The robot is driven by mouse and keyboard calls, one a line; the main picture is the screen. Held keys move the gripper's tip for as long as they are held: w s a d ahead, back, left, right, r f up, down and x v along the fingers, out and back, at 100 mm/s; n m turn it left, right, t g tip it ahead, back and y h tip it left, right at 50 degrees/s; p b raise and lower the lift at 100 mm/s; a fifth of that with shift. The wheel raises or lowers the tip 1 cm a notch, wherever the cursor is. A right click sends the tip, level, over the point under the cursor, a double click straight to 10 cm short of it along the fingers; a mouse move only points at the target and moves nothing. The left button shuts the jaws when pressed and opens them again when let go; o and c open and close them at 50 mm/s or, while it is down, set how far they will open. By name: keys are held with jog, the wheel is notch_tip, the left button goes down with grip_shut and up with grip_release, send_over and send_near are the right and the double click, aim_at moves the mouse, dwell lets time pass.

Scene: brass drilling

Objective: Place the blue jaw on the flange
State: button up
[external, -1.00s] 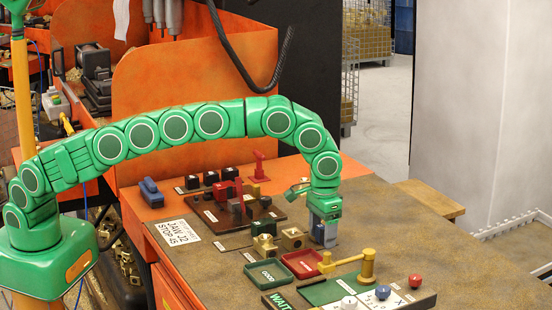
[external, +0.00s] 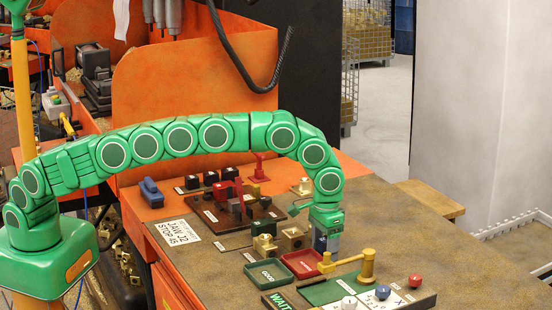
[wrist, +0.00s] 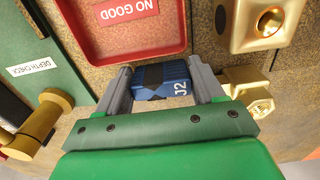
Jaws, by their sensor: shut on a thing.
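The blue jaw (wrist: 163,80), marked J2, sits between the two grey fingers of my gripper (wrist: 160,77) in the wrist view. My gripper is shut on it. In the external view my gripper (external: 326,242) points down at the table, just right of the brass blocks and behind the yellow-handled fixture. The jaw itself is mostly hidden there by the fingers. I cannot tell for certain which part is the flange; a small brass piece on a pale base (external: 303,187) stands behind my gripper.
A red NO GOOD tray (wrist: 182,48) lies close to my fingers, with a green GOOD tray (external: 267,274) beside it. A brass block with a hole (external: 291,239) is to the left. A fixture with a brass handle (external: 366,265) stands in front. The table's right side is clear.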

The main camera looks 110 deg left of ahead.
aim_at(325, 243)
jog(key=o, duration=1.2)
notch_tip(325, 243, up, 12)
jog(key=shift+f, duration=0.15)
jog(key=shift+r, duration=0.25)
jog(key=shift+c, duration=1.4)
